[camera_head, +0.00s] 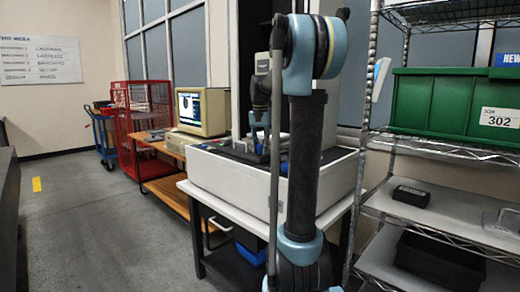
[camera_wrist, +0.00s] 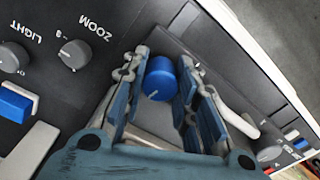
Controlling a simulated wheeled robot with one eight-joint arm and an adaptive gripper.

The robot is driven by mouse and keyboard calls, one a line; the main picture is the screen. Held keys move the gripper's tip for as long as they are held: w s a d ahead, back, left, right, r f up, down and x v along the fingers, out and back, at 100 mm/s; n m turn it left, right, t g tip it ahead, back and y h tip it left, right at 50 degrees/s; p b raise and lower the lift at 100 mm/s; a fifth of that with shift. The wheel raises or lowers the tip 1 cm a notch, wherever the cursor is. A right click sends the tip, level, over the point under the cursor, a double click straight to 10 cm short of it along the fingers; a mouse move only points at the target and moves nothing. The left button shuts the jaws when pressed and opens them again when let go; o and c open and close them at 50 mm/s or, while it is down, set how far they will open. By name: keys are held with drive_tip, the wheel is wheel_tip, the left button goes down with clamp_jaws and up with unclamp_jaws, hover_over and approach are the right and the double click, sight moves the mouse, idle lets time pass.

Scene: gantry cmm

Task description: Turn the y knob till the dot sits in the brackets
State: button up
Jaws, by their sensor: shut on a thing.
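My gripper (camera_wrist: 161,88) is shut on a blue knob (camera_wrist: 160,80), one finger on each side of it in the wrist view. The knob has a pale line on its face. No y label on it is readable; the fingers cover part of the panel around it. In the head view my gripper (camera_head: 259,122) is low over the white machine (camera_head: 230,174), and the knob cannot be made out there. A beige monitor (camera_head: 203,111) left of the machine has a lit screen with a round dark picture. The dot and brackets are too small to tell.
Grey LIGHT (camera_wrist: 14,56) and ZOOM (camera_wrist: 74,55) knobs sit on the dark panel left of the gripper. A blue switch (camera_wrist: 15,103) is below them. A wire shelf (camera_head: 425,146) with a green bin (camera_head: 420,103) stands at right. The floor at left is clear.

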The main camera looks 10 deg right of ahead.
drive_tip(key=shift+w+r+m, duration=0.1)
drive_tip(key=shift+w+m, duration=0.05)
drive_tip(key=shift+m, duration=0.95)
drive_tip(key=o, duration=1.1)
wheel_tip(320, 180, up, 12)
drive_tip(key=shift+f, duration=0.1)
